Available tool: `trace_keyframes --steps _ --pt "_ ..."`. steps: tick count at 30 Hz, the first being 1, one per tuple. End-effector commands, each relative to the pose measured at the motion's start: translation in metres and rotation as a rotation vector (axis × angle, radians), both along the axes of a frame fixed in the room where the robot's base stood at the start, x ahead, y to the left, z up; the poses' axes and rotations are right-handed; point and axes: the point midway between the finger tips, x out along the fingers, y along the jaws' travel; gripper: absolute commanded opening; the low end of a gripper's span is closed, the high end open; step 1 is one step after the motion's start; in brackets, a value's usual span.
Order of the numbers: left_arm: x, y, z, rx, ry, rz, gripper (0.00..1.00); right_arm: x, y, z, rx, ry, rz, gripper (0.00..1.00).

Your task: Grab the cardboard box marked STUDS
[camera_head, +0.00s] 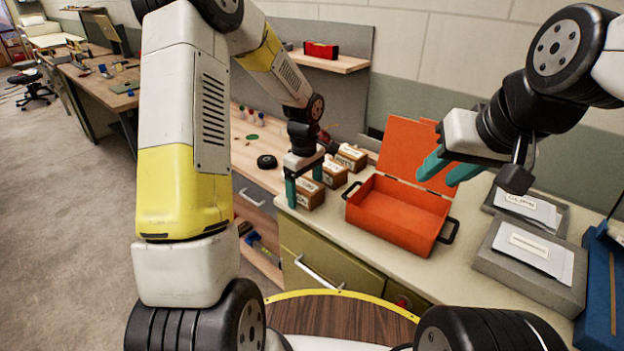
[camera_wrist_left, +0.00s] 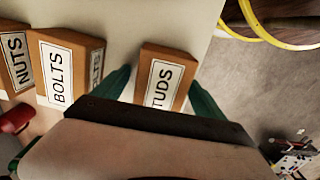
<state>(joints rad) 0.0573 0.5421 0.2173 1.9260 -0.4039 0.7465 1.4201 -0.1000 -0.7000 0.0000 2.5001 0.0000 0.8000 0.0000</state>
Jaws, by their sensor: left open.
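The cardboard box marked STUDS (camera_wrist_left: 165,78) is brown with a white label, partly hidden by my gripper in the left wrist view. In the head view, a brown box (camera_head: 311,196) at the counter's left end appears to be the same one. My left gripper (camera_head: 305,188) is open and points down over it. In the left wrist view the teal fingers of my left gripper (camera_wrist_left: 162,92) lie on either side of the STUDS box; I cannot tell whether they touch it. My right gripper (camera_head: 450,170) is open and empty above the orange case's right side.
Boxes marked NUTS (camera_wrist_left: 18,58) and BOLTS (camera_wrist_left: 65,68) stand beside the STUDS box, with another partly hidden label between. An open orange case (camera_head: 400,212) is right of the boxes. Grey trays (camera_head: 530,262) lie farther right. The counter's edge is close to the STUDS box.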

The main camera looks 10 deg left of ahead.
Motion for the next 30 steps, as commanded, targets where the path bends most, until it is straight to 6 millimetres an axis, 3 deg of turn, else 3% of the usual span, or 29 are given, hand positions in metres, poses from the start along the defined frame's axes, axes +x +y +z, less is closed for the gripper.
trace_keyframes --steps 2,14,24,30 --pt "0.0 0.0 0.0 0.0 0.0 0.0 0.78 0.0 0.0 0.0 0.0 0.0 0.0 0.36" --pt "0.0 0.0 0.0 0.0 0.0 0.0 0.0 0.0 0.0 0.0 0.0 0.0 0.0 0.36" --pt "0.001 0.0 0.003 0.0 -0.002 0.0 0.0 0.0 0.0 0.0 0.0 0.0 0.0 0.36" --pt "0.001 0.0 0.018 0.001 -0.004 0.001 0.0 0.0 0.0 0.0 0.0 0.0 0.0 0.36"
